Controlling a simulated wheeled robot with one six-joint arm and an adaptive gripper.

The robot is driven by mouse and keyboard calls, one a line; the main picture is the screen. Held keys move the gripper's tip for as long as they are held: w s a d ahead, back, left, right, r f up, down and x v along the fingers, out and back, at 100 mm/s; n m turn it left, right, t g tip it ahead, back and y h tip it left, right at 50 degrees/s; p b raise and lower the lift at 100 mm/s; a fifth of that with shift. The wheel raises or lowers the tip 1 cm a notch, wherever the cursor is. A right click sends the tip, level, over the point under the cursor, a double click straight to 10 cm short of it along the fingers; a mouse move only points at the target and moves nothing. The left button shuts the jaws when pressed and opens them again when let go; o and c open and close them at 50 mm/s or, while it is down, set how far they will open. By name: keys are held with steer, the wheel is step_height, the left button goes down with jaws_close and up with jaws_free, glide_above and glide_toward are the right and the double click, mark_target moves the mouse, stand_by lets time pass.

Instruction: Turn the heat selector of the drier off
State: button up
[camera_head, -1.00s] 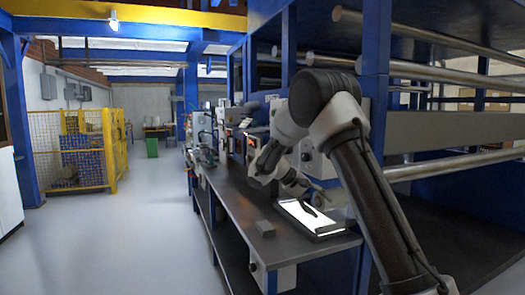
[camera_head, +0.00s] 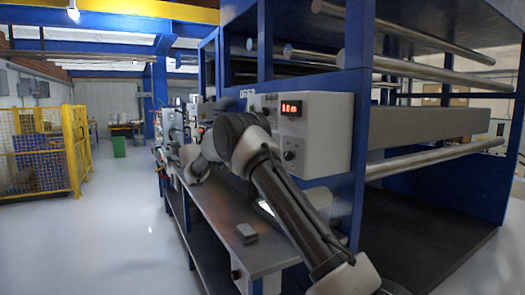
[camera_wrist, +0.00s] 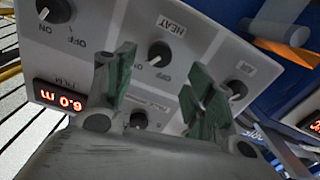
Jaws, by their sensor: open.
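In the wrist view a light grey control panel (camera_wrist: 195,30) shows tilted. Its heat selector (camera_wrist: 159,53) is a dark round knob beside a HEAT label and an OFF mark. I cannot tell exactly which way its pointer is set. My gripper (camera_wrist: 161,62) is open, with its green fingers on either side of the heat selector in the picture. I cannot tell how far the fingertips are from the panel. In the head view, my arm reaches left along the bench, and the gripper cannot be made out.
The panel also has an ON/OFF knob (camera_wrist: 56,9), an AIR knob (camera_wrist: 237,88), a lower knob (camera_wrist: 138,120) and a red display (camera_wrist: 54,93). In the head view a control box (camera_head: 325,135) stands beside my arm. A small grey block (camera_head: 246,232) lies on the bench.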

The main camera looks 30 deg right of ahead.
steer(key=d, duration=0.6)
steer(key=shift+d, duration=0.3)
steer(key=shift+c, duration=0.3)
steer(key=c, duration=0.9)
